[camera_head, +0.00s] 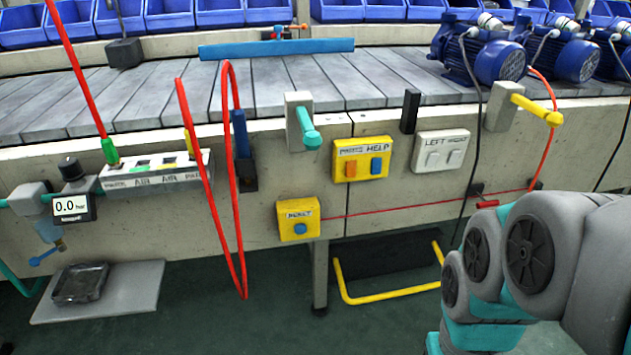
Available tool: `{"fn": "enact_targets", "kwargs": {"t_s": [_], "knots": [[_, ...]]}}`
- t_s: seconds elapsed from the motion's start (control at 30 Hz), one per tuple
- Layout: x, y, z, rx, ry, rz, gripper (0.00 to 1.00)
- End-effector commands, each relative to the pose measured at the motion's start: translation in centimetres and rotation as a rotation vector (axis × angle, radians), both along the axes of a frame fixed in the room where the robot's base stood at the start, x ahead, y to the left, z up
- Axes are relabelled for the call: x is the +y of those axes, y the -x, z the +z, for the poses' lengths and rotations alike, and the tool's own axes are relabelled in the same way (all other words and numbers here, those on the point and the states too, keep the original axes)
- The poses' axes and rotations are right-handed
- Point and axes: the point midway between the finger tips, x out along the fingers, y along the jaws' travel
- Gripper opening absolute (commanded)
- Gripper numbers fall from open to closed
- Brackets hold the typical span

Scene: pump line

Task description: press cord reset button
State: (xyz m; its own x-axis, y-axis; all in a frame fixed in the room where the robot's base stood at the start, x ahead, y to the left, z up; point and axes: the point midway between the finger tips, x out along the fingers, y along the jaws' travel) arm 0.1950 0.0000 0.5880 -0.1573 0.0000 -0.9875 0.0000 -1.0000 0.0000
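The cord reset box (298,218) is a small yellow box labelled RESET on the front of the conveyor's side wall. It carries one round blue button (299,229). A thin red cord (410,206) runs from the box's right side along the wall to the right. My arm, grey and teal, stands at the lower right, well apart from the box. My gripper is not clearly in view; a small red tip shows beside the arm, and I cannot tell what it belongs to.
Above the box is a yellow panel (363,158) with orange and blue buttons, labelled HELP. A white LEFT/RIGHT switch (440,150) is right of it. A red hose loop (240,235) hangs left of the box. A yellow-edged foot bar (390,297) sits below. Blue motors (482,58) stand on the conveyor.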

Motion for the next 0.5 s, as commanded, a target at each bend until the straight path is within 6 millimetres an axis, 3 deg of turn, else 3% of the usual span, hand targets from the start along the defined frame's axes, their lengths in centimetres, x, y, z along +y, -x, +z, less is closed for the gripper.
{"fn": "enact_targets", "kwargs": {"t_s": [0.07,0.5], "knots": [[0.00,0.00,0.00,0.000,0.000,0.000,0.54],[0.00,0.00,0.00,0.000,0.000,0.000,0.05]]}}
